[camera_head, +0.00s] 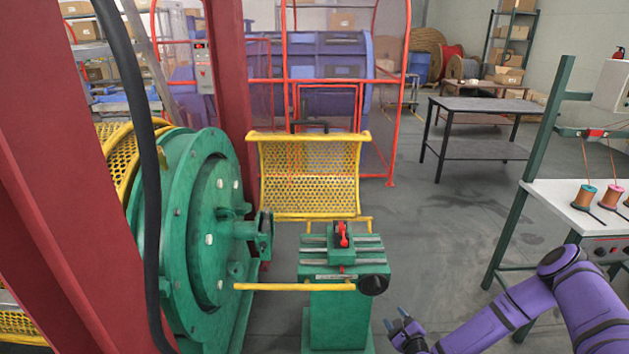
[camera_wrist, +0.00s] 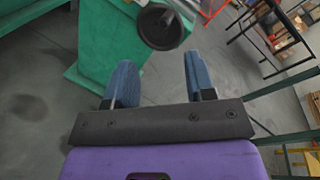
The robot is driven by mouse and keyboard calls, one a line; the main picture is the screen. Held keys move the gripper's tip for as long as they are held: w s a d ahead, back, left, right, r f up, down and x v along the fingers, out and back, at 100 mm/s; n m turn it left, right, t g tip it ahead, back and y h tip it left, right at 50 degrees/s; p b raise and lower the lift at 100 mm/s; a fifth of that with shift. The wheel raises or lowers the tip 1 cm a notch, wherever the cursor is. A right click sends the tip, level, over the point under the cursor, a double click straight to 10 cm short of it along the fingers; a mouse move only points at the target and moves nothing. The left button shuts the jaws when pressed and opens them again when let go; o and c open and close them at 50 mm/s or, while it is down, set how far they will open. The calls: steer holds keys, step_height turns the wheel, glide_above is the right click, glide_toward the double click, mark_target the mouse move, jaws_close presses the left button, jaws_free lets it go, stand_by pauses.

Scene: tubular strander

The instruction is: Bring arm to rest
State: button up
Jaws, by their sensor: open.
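My gripper (camera_head: 396,320) is at the end of my purple arm, at the lower right of the head view. It is to the right of the green machine stand (camera_head: 340,318) and apart from it. In the wrist view my gripper (camera_wrist: 158,84) shows two blue fingers spread apart, with nothing between them. Beyond the fingertips is the stand's black handwheel (camera_wrist: 158,27), which also shows in the head view (camera_head: 373,284).
A large green round machine part (camera_head: 195,235) stands at left beside red posts. A yellow perforated guard (camera_head: 308,175) is behind the stand. A dark table (camera_head: 485,105) is at the back. A white bench with spools (camera_head: 560,205) is at right. The floor between is clear.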

steer(key=w+d+r+n+g, duration=0.2)
steer(key=w+r+n+g, duration=0.15)
steer(key=r+n, duration=0.4)
steer(key=w+d+r+n+g, duration=0.3)
steer(key=w+r+n, duration=0.15)
steer(key=r, duration=0.65)
steer(key=s+d+r+n+g+h, duration=0.15)
steer(key=s+r+n, duration=0.35)
steer(key=r, duration=1)
steer(key=s+d+r+n+g+h, duration=0.1)
steer(key=s+r+n+h, duration=0.35)
steer(key=r, duration=1.15)
steer(key=s+a+r+n, duration=0.1)
steer(key=s+r, duration=0.3)
steer(key=s, duration=0.6)
steer(key=s+a+r+n+g+y, duration=0.1)
steer(key=s+r, duration=0.4)
steer(key=s, duration=0.6)
steer(key=s+r+n, duration=0.1)
steer(key=s+r, duration=0.4)
steer(key=s, duration=0.6)
steer(key=shift+a+g+y, duration=0.4)
steer(key=shift+r, duration=0.1)
